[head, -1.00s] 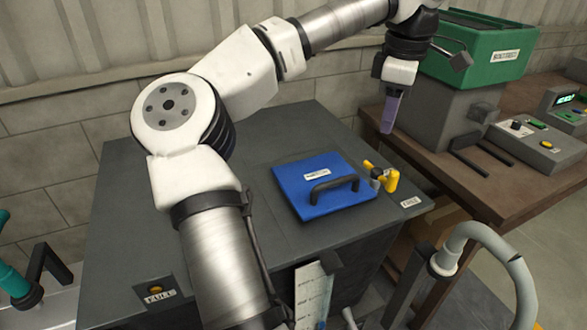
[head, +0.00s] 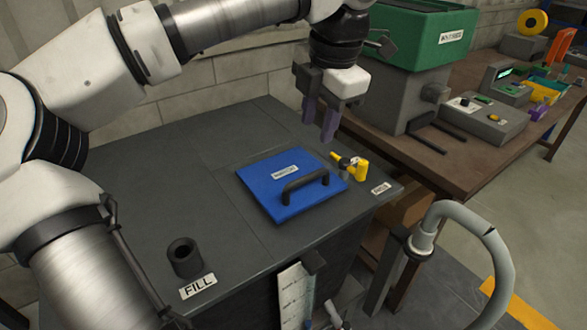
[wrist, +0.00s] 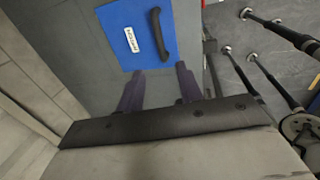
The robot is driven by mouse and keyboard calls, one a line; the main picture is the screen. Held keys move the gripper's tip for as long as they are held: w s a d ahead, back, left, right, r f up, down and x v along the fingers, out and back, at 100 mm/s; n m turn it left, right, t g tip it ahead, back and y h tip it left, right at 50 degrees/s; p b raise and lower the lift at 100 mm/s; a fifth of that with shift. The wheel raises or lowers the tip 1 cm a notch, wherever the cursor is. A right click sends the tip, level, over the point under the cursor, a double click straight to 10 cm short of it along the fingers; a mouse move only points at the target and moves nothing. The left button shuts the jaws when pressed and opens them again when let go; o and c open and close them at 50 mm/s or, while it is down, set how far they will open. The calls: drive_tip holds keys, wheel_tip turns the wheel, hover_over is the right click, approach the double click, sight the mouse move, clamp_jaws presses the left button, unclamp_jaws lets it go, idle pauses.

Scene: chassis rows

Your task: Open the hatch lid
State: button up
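The hatch lid is a flat blue plate (head: 262,187) with a black bar handle (head: 306,182) and a white label, lying flat on the dark cabinet top. It also shows at the top of the wrist view (wrist: 118,22), with its handle (wrist: 158,34) to the right. A yellow latch-like part (head: 358,167) stands at the lid's right corner. My gripper (head: 319,128) hangs above and behind the lid, fingers pointing down and apart from it. In the wrist view its two purple fingers (wrist: 160,82) are spread with nothing between them.
A black upright socket (head: 184,258) marked FILL stands on the cabinet top (head: 135,185). A grey curved pipe (head: 470,222) rises at right front. A green-topped machine (head: 415,45) on the brown bench stands close to my gripper's right.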

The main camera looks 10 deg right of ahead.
sight(306, 177)
drive_tip(key=f, duration=0.4)
drive_tip(key=w+f+p, duration=0.1)
drive_tip(key=f, duration=0.3)
drive_tip(key=w+a+f+p, duration=0.1)
drive_tip(key=f, duration=0.3)
drive_tip(key=shift+w+f, duration=0.15)
drive_tip(key=shift+f, duration=0.1)
drive_tip(key=shift+c, duration=0.4)
clamp_jaws()
